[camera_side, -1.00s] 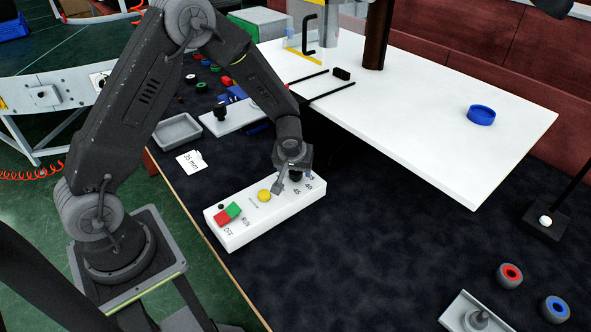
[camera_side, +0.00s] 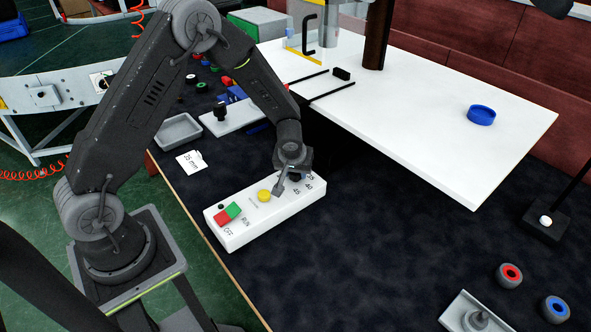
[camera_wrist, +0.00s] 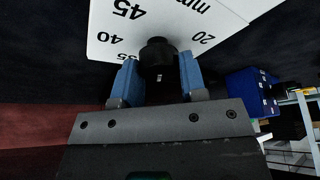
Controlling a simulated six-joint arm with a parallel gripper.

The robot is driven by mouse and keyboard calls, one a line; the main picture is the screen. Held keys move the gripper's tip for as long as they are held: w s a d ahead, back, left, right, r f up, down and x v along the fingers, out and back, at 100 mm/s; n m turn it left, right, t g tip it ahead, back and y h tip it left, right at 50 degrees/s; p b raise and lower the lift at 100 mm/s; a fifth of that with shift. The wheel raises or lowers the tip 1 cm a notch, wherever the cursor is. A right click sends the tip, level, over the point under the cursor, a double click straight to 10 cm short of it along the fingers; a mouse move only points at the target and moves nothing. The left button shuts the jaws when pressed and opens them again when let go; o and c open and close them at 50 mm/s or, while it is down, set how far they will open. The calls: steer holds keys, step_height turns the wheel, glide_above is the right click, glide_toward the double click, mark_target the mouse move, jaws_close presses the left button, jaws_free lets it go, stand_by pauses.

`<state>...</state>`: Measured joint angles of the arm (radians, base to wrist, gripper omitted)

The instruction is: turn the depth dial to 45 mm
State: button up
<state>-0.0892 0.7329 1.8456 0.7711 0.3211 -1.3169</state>
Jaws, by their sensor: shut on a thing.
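The white control box (camera_side: 240,232) stands on the dark table, with a scale of numbers at its far end. The black depth dial (camera_wrist: 157,52) sits on it in the wrist view, with 45, 40 and 35 printed to its left and 20 to its right. My gripper (camera_wrist: 158,78) is shut on the dial, one blue finger on each side. In the side view my gripper (camera_side: 287,184) is over the dial end of the box and mostly hides the dial. I cannot tell which number the dial points to.
A yellow button (camera_side: 264,195) and a red and green switch (camera_side: 227,213) are on the same box, close to my gripper. A card reading 35 mm (camera_side: 191,162) lies to the left. A white table (camera_side: 430,130) is behind right.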

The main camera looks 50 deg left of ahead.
steer(key=shift+s+m+t+h, duration=0.15)
steer(key=shift+m+h, duration=0.3)
steer(key=shift+m, duration=0.65)
steer(key=shift+w+m+t+h, duration=0.15)
steer(key=shift+m+h, duration=0.3)
steer(key=shift+m, duration=0.65)
steer(key=o, duration=0.9)
steer(key=shift+o, duration=0.2)
steer(key=v, duration=1.3)
steer(key=shift+s+r, duration=0.25)
steer(key=shift+r, duration=0.05)
steer(key=shift+d, duration=0.1)
